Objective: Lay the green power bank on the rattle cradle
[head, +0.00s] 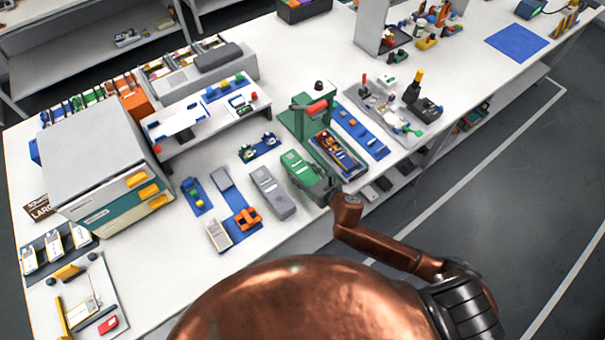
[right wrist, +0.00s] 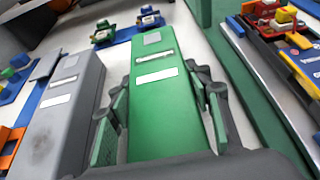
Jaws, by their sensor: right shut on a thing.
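The green power bank (right wrist: 162,85) is a long green block with pale labels on its top. In the head view the green power bank (head: 300,167) is at the front middle of the bench. My right gripper (right wrist: 160,100) has its fingers against both long sides of it and is shut on it. In the head view my right gripper (head: 322,192) is at its near end. I cannot tell whether its underside touches the bench. I cannot tell for sure which thing is the rattle cradle; a small blue base with two fittings (head: 260,147) lies beyond the power bank. My left gripper is out of view.
A grey block (head: 272,192) lies left of the power bank, close to my fingers in the wrist view. A green press-like stand (head: 297,122) and a tray of coloured parts (head: 338,155) stand to the right. Blue trays (head: 197,197) lie further left.

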